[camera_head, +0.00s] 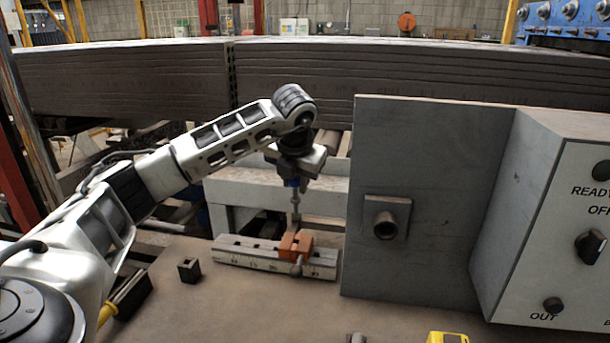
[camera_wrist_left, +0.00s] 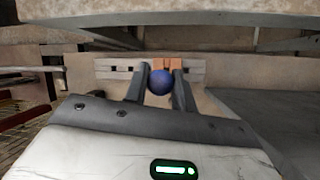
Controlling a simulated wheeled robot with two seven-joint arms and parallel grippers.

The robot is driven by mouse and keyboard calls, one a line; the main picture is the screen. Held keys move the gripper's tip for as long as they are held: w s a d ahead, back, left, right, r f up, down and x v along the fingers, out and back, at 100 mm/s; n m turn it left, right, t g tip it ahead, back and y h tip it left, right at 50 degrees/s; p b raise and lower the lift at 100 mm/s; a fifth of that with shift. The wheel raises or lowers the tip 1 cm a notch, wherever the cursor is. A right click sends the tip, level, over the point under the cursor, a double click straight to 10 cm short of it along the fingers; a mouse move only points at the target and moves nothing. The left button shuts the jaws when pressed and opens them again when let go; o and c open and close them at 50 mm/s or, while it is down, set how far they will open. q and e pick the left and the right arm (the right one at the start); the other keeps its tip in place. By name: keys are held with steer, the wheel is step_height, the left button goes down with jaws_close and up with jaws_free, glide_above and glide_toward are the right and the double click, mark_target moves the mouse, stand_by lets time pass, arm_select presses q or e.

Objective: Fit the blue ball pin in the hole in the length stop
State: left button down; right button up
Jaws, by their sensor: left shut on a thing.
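My left gripper (camera_head: 293,180) points down and is shut on the blue ball pin. The pin's grey shank (camera_head: 295,206) hangs below the jaws in the head view. Its blue ball (camera_wrist_left: 160,81) sits between the two dark fingers in the left wrist view. The orange length stop (camera_head: 295,246) sits on a grey rail (camera_head: 250,253) with holes along it, under the pin. In the left wrist view the orange stop (camera_wrist_left: 165,62) is partly hidden behind the ball and fingers. I cannot tell whether the pin tip touches the stop. My right gripper is not in view.
A grey upright panel (camera_head: 430,200) with a short pipe socket (camera_head: 387,221) stands right of the rail, beside a control box (camera_head: 560,220). A small dark hollow block (camera_head: 189,270) lies left on the brown table (camera_head: 230,310). A yellow object (camera_head: 447,338) shows at the front edge.

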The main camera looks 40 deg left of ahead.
mark_target(295, 200)
arm_select(q)
steer(key=shift+s+f+b, duration=0.15)
steer(key=shift+f+b, duration=0.15)
steer(key=shift+f, duration=0.3)
step_height(295, 200, down, 4)
steer(key=b, duration=0.3)
steer(key=shift+f, duration=0.15)
steer(key=shift+r, duration=0.3)
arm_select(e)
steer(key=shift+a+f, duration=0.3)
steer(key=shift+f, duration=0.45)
arm_select(q)
steer(key=shift+f, duration=0.15)
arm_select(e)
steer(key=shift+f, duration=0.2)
arm_select(q)
steer(key=shift+f, duration=0.3)
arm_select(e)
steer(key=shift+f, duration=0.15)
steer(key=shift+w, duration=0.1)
